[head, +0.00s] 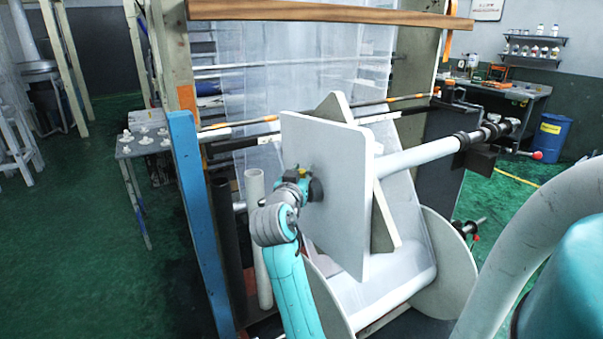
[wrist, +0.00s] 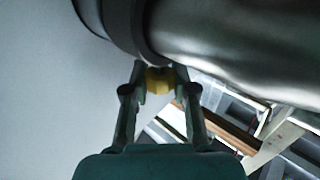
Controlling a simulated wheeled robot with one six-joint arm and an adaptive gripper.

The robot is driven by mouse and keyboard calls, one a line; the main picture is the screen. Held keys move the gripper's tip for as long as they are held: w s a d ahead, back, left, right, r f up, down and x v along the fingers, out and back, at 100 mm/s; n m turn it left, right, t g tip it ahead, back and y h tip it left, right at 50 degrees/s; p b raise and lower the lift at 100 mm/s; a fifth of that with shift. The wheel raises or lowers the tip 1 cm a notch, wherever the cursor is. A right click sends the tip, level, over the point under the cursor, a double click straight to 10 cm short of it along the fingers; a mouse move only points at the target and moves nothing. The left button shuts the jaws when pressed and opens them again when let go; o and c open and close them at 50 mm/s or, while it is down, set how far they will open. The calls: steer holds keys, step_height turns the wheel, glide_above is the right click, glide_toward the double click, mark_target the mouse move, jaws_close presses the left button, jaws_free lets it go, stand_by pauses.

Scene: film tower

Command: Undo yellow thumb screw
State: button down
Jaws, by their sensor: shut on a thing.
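The yellow thumb screw (wrist: 158,80) sits at the underside of a dark collar around a metal shaft (wrist: 220,45) in the wrist view. My gripper (wrist: 158,84) has its two fingers on either side of the screw and is shut on it. In the head view the end of my arm (head: 290,195) is at the near face of a large white square plate (head: 325,180), beside the dark hub (head: 316,189). A small spot of yellow shows there. My wrist hides most of the screw and the fingers in that view.
A white roll core (head: 415,158) runs right from behind the plate. A blue post (head: 195,205) and an upright white tube (head: 257,235) stand left of my arm. A round white disc (head: 335,300) is below. Green floor is open at the left.

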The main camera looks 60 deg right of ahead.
steer(key=n+t+y, duration=0.1)
steer(key=n+t, duration=0.1)
steer(key=t, duration=0.1)
steer(key=n+t+y, duration=0.2)
steer(key=t, duration=0.1)
steer(key=shift+s+d+n, duration=0.1)
steer(key=shift+n, duration=0.2)
steer(key=shift+n+t+y, duration=1.4)
steer(key=shift+t+y, duration=0.1)
steer(key=shift+t, duration=0.3)
steer(key=shift+y, duration=0.3)
steer(key=c, duration=0.9)
jaws_free()
steer(key=shift+v, duration=3.7)
steer(key=shift+f, duration=0.15)
